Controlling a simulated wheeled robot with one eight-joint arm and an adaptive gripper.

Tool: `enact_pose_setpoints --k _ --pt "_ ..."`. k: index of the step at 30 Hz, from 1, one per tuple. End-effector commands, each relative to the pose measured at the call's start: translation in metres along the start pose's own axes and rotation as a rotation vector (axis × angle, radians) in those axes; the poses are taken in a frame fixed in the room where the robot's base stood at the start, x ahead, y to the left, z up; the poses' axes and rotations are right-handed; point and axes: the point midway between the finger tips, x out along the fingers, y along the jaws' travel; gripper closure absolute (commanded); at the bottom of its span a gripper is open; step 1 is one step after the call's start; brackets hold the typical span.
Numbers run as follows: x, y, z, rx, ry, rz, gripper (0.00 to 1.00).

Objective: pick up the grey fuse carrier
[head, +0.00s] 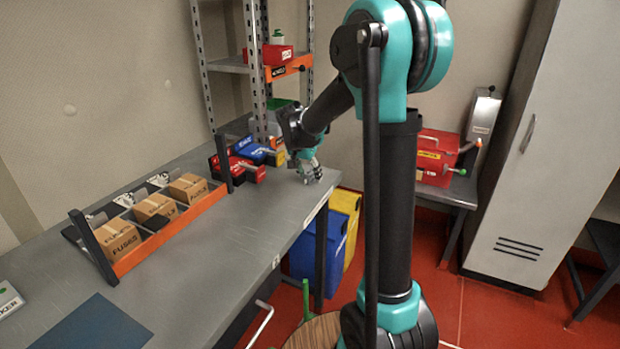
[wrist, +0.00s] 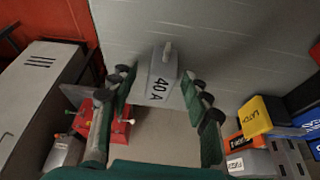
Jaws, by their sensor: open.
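The grey fuse carrier (wrist: 162,72), a small block marked "40 A" with a short tab, shows in the wrist view on the grey bench top. My gripper (wrist: 163,93) is open, with one green-padded finger on each side of the carrier. A gap shows between the carrier and each finger, so they look apart. In the head view my gripper (head: 308,173) is low over the far right end of the bench (head: 255,225). The carrier is mostly hidden by the fingers there and hard to pick out.
Red and blue boxes (head: 257,151) stand just left of my gripper in the head view. An orange-fronted rack (head: 170,232) with cardboard fuse boxes sits further left. Blue and yellow bins (head: 320,245) stand below the bench end. The bench front is mostly clear.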

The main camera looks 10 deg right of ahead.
Motion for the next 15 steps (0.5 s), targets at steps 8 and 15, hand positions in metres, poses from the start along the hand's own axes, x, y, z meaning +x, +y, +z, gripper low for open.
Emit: enact_pose_setpoints --k 8,15 --pt "-0.0003 0.0 0.0 0.0 0.0 0.0 0.67" --pt "-0.0004 0.0 -0.0001 0.0 0.0 0.0 0.96"
